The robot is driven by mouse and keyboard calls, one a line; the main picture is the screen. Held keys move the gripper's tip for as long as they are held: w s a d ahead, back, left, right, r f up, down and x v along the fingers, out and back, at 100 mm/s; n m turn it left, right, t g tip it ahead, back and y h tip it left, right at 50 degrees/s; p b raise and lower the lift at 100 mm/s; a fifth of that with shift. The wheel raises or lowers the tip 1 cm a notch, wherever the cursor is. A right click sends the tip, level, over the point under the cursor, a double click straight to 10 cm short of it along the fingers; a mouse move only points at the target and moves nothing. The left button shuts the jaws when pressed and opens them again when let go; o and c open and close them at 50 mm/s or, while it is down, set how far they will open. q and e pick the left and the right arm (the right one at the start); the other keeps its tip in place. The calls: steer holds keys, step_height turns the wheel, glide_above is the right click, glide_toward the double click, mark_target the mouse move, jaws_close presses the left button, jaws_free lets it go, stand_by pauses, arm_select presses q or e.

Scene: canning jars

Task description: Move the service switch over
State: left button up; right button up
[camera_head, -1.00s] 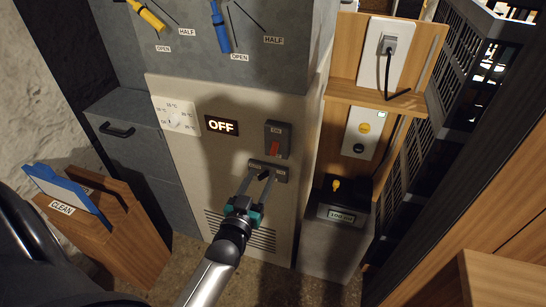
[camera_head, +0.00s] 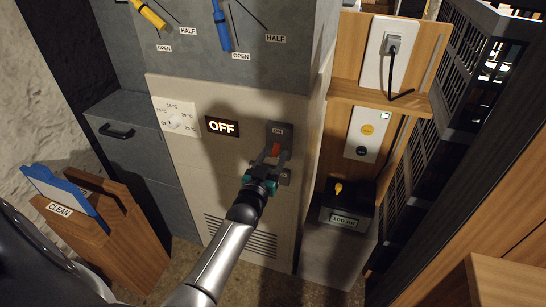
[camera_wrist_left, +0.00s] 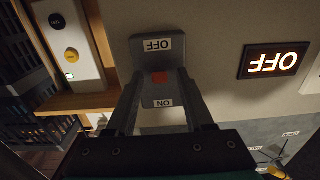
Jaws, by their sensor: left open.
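The service switch is a dark grey plate (camera_head: 279,129) with a red lever (camera_head: 276,149) on the pale cabinet front. In the left wrist view, upside down, the plate (camera_wrist_left: 152,60) has ON at one end and OFF at the other, with the red lever (camera_wrist_left: 158,78) between. In the head view ON is at the top and the red shows below it; the lever's exact tilt is hard to tell. My left gripper (camera_head: 273,156) is open, its fingers on either side of the red lever; contact is unclear. My right gripper is out of view.
A lit display (camera_head: 222,126) reads OFF left of the switch. A dial (camera_head: 174,122) is farther left. A wooden shelf (camera_head: 375,97) juts out at right.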

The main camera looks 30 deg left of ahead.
mark_target(276, 148)
arm_select(q)
jaws_close()
stand_by(0.3)
steer(key=shift+r+p, duration=0.2)
steer(key=shift+p, duration=0.55)
step_height(276, 148, up, 3)
steer(key=g+h+p, duration=0.1)
steer(key=g+p, duration=0.2)
steer(key=p, duration=0.5)
steer(key=g+h+p, duration=0.1)
steer(key=g+p, duration=0.3)
steer(key=p, duration=0.4)
steer(key=shift+w+f+g+p, duration=0.1)
steer(key=shift+g+p, duration=0.2)
steer(key=shift+p, duration=0.1)
steer(key=shift+w+g+p, duration=0.15)
steer(key=shift+g+p, duration=0.7)
steer(key=shift+g, duration=0.05)
steer(key=shift+w+r+g+h, duration=0.1)
steer(key=shift+r+g+h, duration=0.25)
steer(key=shift+g, duration=0.55)
steer(key=shift+a+f+p, duration=0.1)
steer(key=shift+p, duration=0.2)
